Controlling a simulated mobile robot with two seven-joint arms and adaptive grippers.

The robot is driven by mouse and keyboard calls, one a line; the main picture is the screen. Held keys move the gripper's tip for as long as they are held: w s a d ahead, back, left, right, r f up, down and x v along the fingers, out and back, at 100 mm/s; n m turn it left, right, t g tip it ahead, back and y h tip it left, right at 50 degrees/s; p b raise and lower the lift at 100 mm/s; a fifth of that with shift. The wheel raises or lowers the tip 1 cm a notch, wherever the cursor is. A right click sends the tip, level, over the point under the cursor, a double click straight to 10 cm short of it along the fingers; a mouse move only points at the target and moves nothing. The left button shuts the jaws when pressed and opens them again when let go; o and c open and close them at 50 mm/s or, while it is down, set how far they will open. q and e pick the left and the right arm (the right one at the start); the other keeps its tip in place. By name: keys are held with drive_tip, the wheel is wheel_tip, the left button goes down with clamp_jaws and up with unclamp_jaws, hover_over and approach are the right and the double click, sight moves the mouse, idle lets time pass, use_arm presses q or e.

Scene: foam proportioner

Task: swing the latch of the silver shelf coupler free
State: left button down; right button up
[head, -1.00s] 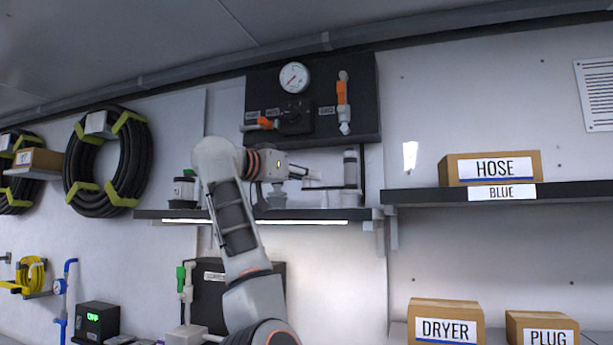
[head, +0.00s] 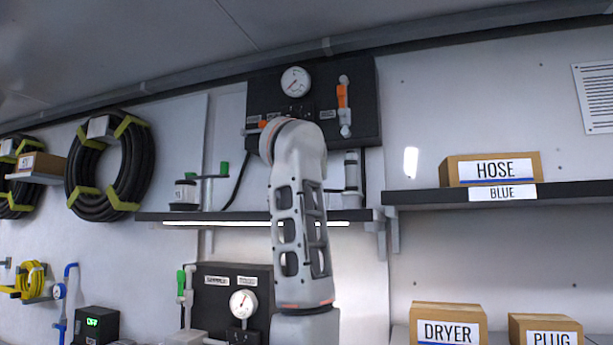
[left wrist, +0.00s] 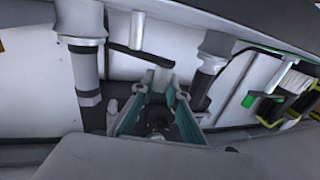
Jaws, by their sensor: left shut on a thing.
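My left gripper (left wrist: 156,108) has its teal-lined fingers around a small light-grey piece (left wrist: 159,80), which looks like a latch lever. A dark bar (left wrist: 138,50) runs just beyond the fingertips. In the left wrist view a silver post with a dark band (left wrist: 88,70) stands left of the fingers, and another silver post (left wrist: 210,65) stands to the right. I cannot tell which part is the coupler body. In the head view a silver cylinder (head: 351,172) stands on the shelf right of my arm, which hides the gripper and the latch. My right gripper is not seen.
The black shelf (head: 190,215) carries a jar (head: 185,194) and a green-handled bar (head: 224,170); the handle also shows in the left wrist view (left wrist: 248,100). A black gauge panel (head: 361,95) is above, and a second panel (head: 215,268) below. Boxed shelf (head: 430,197) is right.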

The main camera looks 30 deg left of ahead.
use_arm(q)
drive_tip(key=shift+s+d+r+n+g+y, duration=0.15)
drive_tip(key=shift+d+n+g+y, duration=0.25)
drive_tip(key=shift+y, duration=0.3)
drive_tip(key=shift+n+g+y+p, duration=0.3)
drive_tip(key=shift+n+y+p, duration=0.2)
drive_tip(key=shift+p, duration=0.05)
drive_tip(key=shift+s+d+n+g+y+p, duration=0.15)
drive_tip(key=shift+d+n+g+y+p, duration=0.2)
drive_tip(key=shift+n+g+y, duration=0.55)
drive_tip(key=shift+s+d+n+g+y, duration=0.1)
drive_tip(key=shift+n+g+y, duration=0.2)
drive_tip(key=shift+g+y, duration=0.15)
drive_tip(key=shift+s+d+n+g+y, duration=0.1)
drive_tip(key=shift+d+n+g+y, duration=0.1)
drive_tip(key=shift+n+g+y, duration=0.5)
drive_tip(key=shift+s+d+n+g+y, duration=0.1)
drive_tip(key=shift+d+n+g+y, duration=0.1)
drive_tip(key=shift+n+g+y, duration=0.45)
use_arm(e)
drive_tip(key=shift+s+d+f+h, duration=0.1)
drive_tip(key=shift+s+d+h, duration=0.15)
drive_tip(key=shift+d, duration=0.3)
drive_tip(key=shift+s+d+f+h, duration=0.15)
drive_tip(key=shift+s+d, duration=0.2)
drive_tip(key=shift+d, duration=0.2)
use_arm(q)
drive_tip(key=shift+g, duration=0.3)
